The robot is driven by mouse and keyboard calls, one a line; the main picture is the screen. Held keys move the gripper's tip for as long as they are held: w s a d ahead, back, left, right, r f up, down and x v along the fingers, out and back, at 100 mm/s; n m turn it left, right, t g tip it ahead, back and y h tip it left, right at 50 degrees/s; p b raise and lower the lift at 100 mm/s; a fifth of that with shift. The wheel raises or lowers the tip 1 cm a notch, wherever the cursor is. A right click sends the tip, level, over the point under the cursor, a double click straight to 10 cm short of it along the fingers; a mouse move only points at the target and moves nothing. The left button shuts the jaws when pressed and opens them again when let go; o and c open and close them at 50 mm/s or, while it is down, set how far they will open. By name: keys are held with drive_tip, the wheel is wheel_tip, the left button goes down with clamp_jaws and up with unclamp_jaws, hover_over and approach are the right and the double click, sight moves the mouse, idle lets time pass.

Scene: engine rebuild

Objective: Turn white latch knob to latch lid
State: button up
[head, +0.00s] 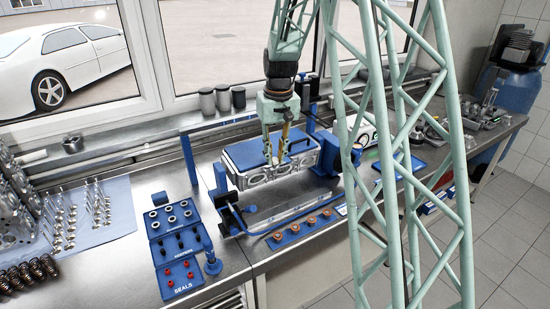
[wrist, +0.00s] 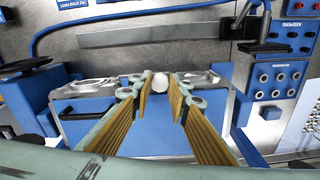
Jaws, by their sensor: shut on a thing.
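The white latch knob (wrist: 160,84) is a round white piece between my fingertips in the wrist view. It is small, and the way it is turned cannot be made out. My gripper (head: 285,150) points down over the front edge of the blue lid (head: 247,152) in the head view and hides the knob there. In the wrist view my gripper (wrist: 161,92) has its two fingers on either side of the knob, shut on it. The lid (wrist: 152,135) lies flat on a light metal cylinder head (head: 262,177) held in a blue stand.
A blue seals tray (head: 158,254) stands left of the stand. A blue strip with several orange rings (head: 300,228) lies in front. Dark canisters (head: 223,98) stand behind, near the window. Bare metal bench shows between the trays.

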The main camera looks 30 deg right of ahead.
sight(276, 161)
drive_tip(key=shift+n, duration=1.1)
drive_tip(key=o, duration=0.9)
drive_tip(key=shift+r, duration=0.1)
drive_tip(key=shift+s+r, duration=0.15)
drive_tip(key=shift+r, duration=1.8)
drive_tip(key=shift+s+r, duration=0.2)
drive_tip(key=shift+r, duration=1.8)
drive_tip(key=shift+s+r, duration=0.15)
drive_tip(key=shift+r, duration=1.8)
